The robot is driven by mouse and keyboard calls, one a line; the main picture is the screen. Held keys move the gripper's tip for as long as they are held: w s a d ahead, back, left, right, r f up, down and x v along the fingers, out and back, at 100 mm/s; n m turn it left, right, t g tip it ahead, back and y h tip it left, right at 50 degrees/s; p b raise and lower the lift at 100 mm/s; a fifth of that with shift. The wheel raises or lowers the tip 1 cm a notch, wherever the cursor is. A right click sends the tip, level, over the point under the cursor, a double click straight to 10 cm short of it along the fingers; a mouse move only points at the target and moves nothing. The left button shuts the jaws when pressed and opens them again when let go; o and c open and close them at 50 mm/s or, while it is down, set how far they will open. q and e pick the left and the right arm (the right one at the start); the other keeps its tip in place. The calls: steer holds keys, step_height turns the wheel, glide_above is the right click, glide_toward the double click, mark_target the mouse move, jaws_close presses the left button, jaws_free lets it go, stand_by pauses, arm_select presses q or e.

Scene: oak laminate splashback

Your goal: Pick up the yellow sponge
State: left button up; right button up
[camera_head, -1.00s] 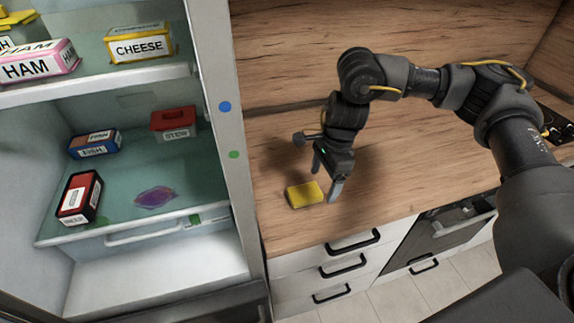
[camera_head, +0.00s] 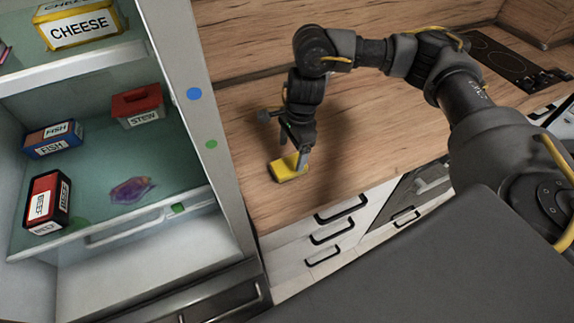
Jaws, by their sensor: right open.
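The yellow sponge (camera_head: 286,169) lies flat on the wooden worktop, near its front edge and close to the fridge side. My right gripper (camera_head: 291,161) points down at the sponge, with its open fingers at the sponge. One finger shows at the sponge's right end; the other finger is hard to make out against it. Whether the fingers touch the sponge I cannot tell. My left gripper does not show.
The open fridge at left holds a cheese box (camera_head: 80,24), a fish box (camera_head: 53,140), a red stew container (camera_head: 138,105), a beef box (camera_head: 46,203) and a purple item (camera_head: 132,190). A hob (camera_head: 505,58) lies at the back right. Worktop right of the gripper is clear.

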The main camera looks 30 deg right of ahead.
mark_target(289, 164)
steer(key=shift+s+r, duration=0.15)
steer(key=shift+s, duration=0.35)
steer(key=f, duration=0.1)
steer(key=f+p, duration=0.1)
steer(key=f, duration=0.2)
steer(key=shift+w+a+f, duration=0.25)
steer(key=shift+w+a, duration=0.1)
steer(key=shift+a, duration=0.05)
steer(key=shift+f+p, duration=0.2)
steer(key=shift+p, duration=0.1)
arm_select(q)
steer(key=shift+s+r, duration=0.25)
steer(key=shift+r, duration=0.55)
arm_select(e)
steer(key=shift+s, duration=0.1)
steer(key=shift+f, duration=0.1)
steer(key=shift+c, duration=0.9)
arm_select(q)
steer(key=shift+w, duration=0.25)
arm_select(e)
steer(key=c, duration=0.9)
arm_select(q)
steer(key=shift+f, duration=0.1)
arm_select(e)
steer(key=shift+r, duration=0.2)
